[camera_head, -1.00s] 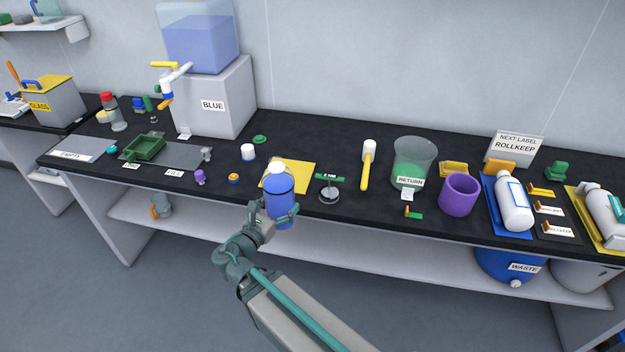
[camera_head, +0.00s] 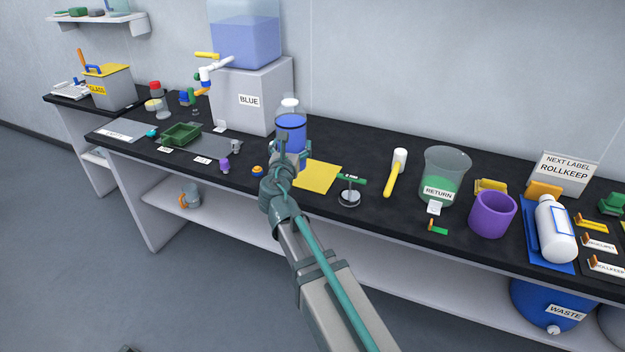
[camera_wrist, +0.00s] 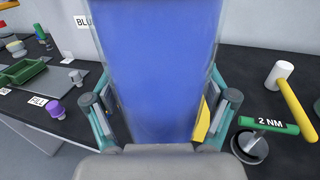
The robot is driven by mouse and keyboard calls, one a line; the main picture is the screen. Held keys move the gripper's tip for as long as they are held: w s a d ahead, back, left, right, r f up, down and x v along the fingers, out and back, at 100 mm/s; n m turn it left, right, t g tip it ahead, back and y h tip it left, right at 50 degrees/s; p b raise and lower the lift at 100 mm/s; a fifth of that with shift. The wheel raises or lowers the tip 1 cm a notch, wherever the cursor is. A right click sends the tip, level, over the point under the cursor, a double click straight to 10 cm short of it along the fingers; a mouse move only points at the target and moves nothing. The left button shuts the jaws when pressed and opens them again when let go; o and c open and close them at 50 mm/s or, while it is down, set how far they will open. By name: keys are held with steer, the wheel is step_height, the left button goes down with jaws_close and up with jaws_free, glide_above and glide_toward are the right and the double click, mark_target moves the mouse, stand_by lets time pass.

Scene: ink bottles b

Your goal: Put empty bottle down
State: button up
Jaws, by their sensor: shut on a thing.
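My gripper (camera_head: 292,155) is shut on a clear bottle (camera_head: 291,128) with a white cap. The bottle holds blue liquid, so it does not look empty. It is upright over the dark bench, just left of and behind the yellow mat (camera_head: 320,176). Its base is hidden by my gripper, and I cannot tell whether it touches the bench. In the wrist view, the bottle's blue body (camera_wrist: 158,70) fills the middle between the two fingers. The grey area with the EMPTY label seen earlier is at the bench's left end (camera_head: 122,129).
The BLUE dispenser box (camera_head: 251,98) stands behind and left of the bottle. A green tray (camera_head: 181,134) and purple piece (camera_head: 225,165) are left. A round-based stand (camera_head: 349,194), yellow-handled mallet (camera_head: 393,178), RETURN beaker (camera_head: 444,178) and purple cup (camera_head: 492,214) are right.

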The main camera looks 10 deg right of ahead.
steer(key=shift+w+a+r, duration=0.15)
steer(key=shift+w+r, duration=0.1)
steer(key=shift+r, duration=0.1)
steer(key=shift+w+r+y, duration=0.1)
steer(key=shift+w+y, duration=0.15)
steer(key=shift+y, duration=0.05)
steer(key=shift+w+d+f+b, duration=0.25)
steer(key=shift+w+d+f, duration=1.1)
steer(key=shift+w+f, duration=0.65)
steer(key=shift+w+d+f+b, duration=0.3)
steer(key=shift+w+d+f, duration=1.2)
steer(key=shift+f, duration=0.8)
steer(key=shift+w+d+f+b, duration=0.25)
steer(key=shift+w+d+f, duration=1)
steer(key=shift+w+f, duration=0.8)
steer(key=shift+s+f, duration=0.1)
steer(key=shift+s, duration=0.05)
steer(key=shift+f, duration=0.15)
steer(key=o, duration=1.7)
steer(key=shift+c, duration=0.2)
steer(key=shift+r, duration=0.2)
